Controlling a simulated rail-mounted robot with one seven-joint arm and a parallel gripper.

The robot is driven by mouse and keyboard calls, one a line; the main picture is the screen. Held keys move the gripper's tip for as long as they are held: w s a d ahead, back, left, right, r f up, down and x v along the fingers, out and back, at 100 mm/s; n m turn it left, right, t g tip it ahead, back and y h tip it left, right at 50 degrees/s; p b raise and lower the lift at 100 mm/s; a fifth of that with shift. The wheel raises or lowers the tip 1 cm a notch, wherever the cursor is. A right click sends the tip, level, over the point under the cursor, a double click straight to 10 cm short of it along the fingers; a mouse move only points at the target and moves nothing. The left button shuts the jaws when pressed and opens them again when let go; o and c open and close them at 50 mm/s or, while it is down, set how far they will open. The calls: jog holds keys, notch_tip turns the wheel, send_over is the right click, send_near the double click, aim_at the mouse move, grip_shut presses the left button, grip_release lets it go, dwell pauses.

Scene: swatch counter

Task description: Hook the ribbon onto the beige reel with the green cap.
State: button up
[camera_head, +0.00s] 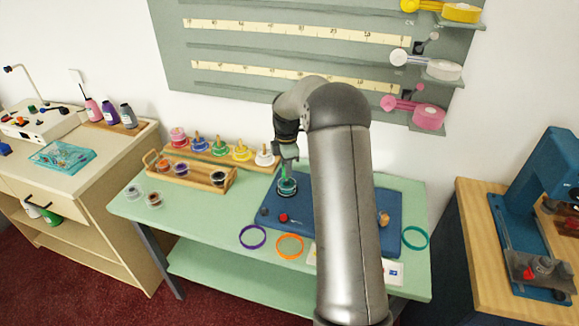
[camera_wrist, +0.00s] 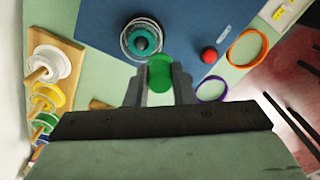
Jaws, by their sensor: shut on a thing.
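My gripper (camera_wrist: 160,85) is shut on a green round-ended piece (camera_wrist: 160,68), which shows between its fingertips in the wrist view. I cannot tell whether this is a cap or part of a ribbon. Just beyond it, a round spool-like piece (camera_wrist: 142,40) with a teal centre and pale rings stands on the blue mat (camera_wrist: 195,20). In the head view, the teal piece (camera_head: 287,187) is directly below my gripper (camera_head: 287,156). A gap or contact between held piece and spool is unclear. I cannot clearly make out a beige reel or a loose ribbon.
A red knob (camera_head: 283,217) and a tan piece (camera_head: 384,218) stand on the mat. Purple (camera_head: 252,237), orange (camera_head: 289,246) and teal (camera_head: 415,238) rings lie along the green counter. A wooden rack (camera_head: 220,155) with several coloured reels stands behind, left of the mat.

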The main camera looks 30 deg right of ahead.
jog(key=shift+w+d+f, duration=0.2)
jog(key=shift+f, duration=0.2)
jog(key=shift+f+b, duration=1.6)
jog(key=shift+f, duration=0.6)
jog(key=shift+f, duration=0.25)
jog(key=shift+s+a+f+b, duration=0.1)
jog(key=shift+s+f+b, duration=0.3)
jog(key=shift+f+b, duration=0.35)
dwell(0.3)
jog(key=shift+w+r+p, duration=0.25)
jog(key=shift+r+p, duration=0.75)
jog(key=shift+r, duration=0.05)
jog(key=shift+r+p, duration=0.75)
jog(key=shift+r, duration=0.8)
jog(key=shift+w, duration=0.1)
